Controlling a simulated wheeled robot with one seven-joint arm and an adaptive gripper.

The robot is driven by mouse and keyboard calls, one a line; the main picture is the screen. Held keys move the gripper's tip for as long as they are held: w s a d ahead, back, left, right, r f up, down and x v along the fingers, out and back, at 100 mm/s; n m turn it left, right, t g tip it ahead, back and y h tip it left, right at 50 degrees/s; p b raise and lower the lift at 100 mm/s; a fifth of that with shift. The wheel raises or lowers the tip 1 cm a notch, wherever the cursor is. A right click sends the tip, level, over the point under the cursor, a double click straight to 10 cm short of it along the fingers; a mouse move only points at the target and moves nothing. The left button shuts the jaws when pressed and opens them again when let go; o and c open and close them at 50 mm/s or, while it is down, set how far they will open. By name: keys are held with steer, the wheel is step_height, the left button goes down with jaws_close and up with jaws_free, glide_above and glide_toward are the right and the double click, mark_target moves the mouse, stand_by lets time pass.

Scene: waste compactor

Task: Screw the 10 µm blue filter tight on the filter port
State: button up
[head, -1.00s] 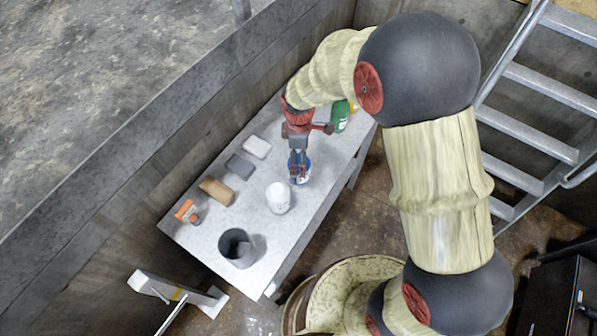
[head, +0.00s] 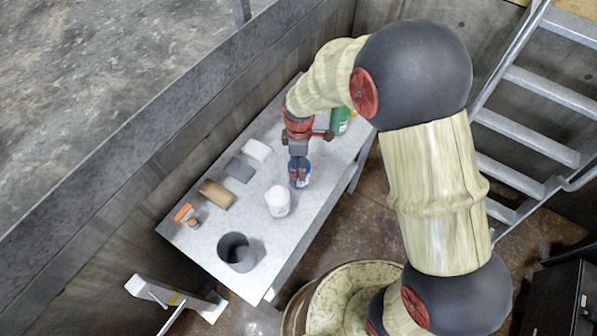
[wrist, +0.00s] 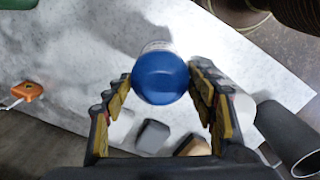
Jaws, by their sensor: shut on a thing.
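The blue filter (wrist: 160,78) shows as a round blue end between my gripper's two fingers in the wrist view. In the head view the blue filter (head: 305,181) is partly hidden behind the fingers, over the grey table. My gripper (head: 298,180) points down and is shut on it; the gripper also shows in the wrist view (wrist: 160,85). A white canister (head: 278,201) stands just beside the filter. I cannot make out the 10 µm marking, and I cannot identify the filter port in these views.
On the table (head: 205,241) are a dark open cylinder (head: 236,252), a brown block (head: 216,194), a grey block (head: 239,169), a white block (head: 257,150), an orange item (head: 186,214) and a green bottle (head: 339,121). A ladder (head: 525,134) stands at the right.

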steer(key=c, duration=0.3)
steer(key=shift+r, duration=0.15)
steer(key=shift+r+p, duration=1.8)
steer(key=shift+r, duration=0.6)
